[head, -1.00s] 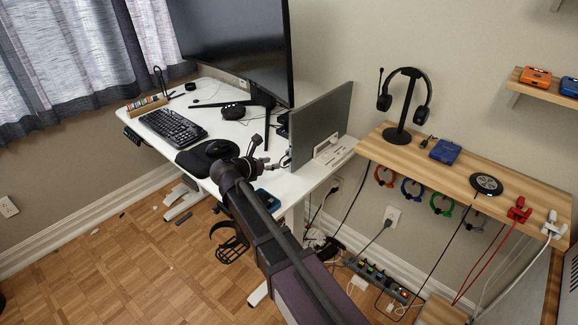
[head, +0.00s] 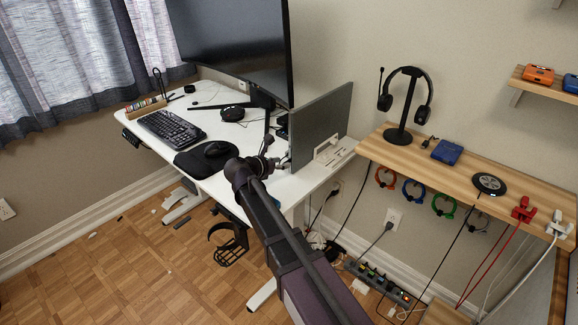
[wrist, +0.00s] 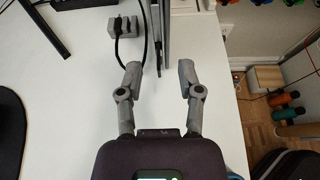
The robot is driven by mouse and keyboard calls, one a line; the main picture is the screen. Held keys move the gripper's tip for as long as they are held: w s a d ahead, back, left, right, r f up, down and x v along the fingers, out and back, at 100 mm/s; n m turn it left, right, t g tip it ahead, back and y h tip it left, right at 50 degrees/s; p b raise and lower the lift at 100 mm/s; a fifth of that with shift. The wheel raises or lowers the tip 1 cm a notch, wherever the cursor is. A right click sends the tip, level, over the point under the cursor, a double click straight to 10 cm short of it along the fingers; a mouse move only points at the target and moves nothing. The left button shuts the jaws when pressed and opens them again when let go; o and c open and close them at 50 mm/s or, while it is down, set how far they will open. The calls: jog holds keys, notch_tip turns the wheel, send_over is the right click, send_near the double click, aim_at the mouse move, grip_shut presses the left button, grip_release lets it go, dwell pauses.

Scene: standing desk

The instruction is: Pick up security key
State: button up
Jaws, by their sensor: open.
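My gripper (wrist: 159,72) is open and empty, with its two fingers spread over the white desk (wrist: 70,105). A thin dark piece (wrist: 158,70) shows between the fingertips, below the end of an upright grey panel (wrist: 155,20). I cannot tell whether this piece is the security key or a cable end. No security key can be clearly made out in either view. In the head view my gripper (head: 268,160) is at the right part of the desk, just left of the grey panel (head: 320,123). My arm hides part of the desk there.
A grey block (wrist: 125,27) with a black cable stands left of the panel. The mouse (head: 217,149) and its black pad lie left of my gripper. A large monitor (head: 235,45) stands behind. A wooden shelf (head: 460,177) with a headphone stand (head: 398,135) is at the right.

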jog(key=shift+x, duration=1.2)
jog(key=shift+c, duration=0.2)
